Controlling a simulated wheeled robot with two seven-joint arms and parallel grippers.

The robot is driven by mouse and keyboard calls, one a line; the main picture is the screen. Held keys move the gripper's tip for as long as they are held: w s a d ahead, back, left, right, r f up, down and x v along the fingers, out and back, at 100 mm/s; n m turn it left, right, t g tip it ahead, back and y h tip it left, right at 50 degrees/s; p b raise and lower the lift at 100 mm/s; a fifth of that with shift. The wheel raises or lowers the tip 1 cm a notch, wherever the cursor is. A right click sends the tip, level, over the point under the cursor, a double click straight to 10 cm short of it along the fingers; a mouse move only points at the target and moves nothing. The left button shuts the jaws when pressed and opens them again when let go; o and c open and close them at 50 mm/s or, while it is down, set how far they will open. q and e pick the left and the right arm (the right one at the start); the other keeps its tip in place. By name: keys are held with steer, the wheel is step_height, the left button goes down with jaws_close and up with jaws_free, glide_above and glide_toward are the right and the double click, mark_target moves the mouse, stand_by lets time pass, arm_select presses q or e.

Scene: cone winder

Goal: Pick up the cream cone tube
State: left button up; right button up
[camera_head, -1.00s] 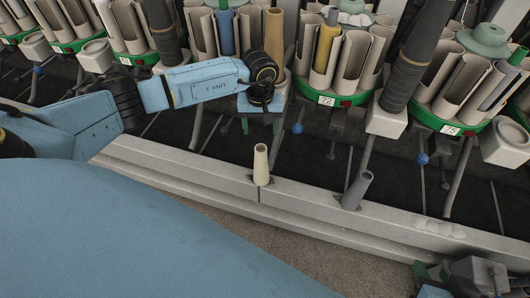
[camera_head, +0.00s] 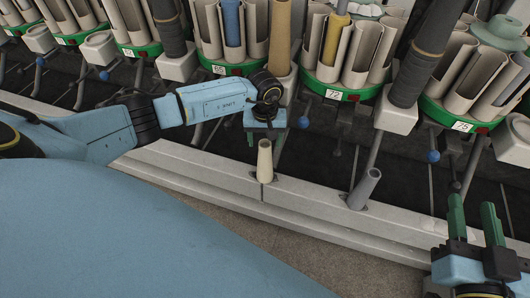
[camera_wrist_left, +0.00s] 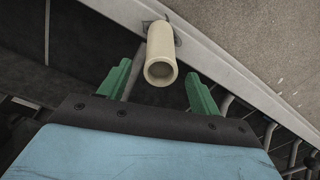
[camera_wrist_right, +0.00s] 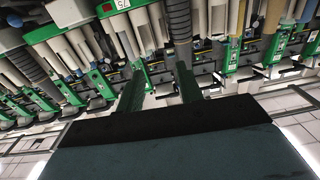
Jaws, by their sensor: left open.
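The cream cone tube (camera_head: 264,160) stands upright on the grey rail (camera_head: 310,200) in the head view. In the left wrist view the tube (camera_wrist_left: 161,58) shows its open end between the green fingers, with clear gaps at both sides. My left gripper (camera_head: 265,138) is open and empty, just behind the tube's top in the head view; its fingers also show in the left wrist view (camera_wrist_left: 157,74). My right gripper (camera_head: 472,203) is at the lower right of the head view, fingers apart and empty; it also shows in the right wrist view (camera_wrist_right: 158,78).
A grey cone tube (camera_head: 364,188) stands tilted on the rail, right of the cream one. Behind are green-based holders (camera_head: 345,94) with cream tubes, and a dark wrapped column (camera_head: 420,65). A tan cone (camera_head: 280,40) stands behind my left gripper.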

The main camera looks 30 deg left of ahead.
mark_target(265, 162)
arm_select(q)
step_height(265, 162, down, 4)
steer(key=shift+r+b, duration=0.2)
steer(key=shift+b, duration=0.7)
steer(key=shift+f, duration=0.4)
arm_select(e)
step_height(265, 162, up, 8)
steer(key=s+t+y, duration=0.2)
steer(key=t, duration=0.3)
steer(key=shift+a+f, duration=0.25)
steer(key=shift+a, duration=0.1)
arm_select(q)
steer(key=c, duration=1.2)
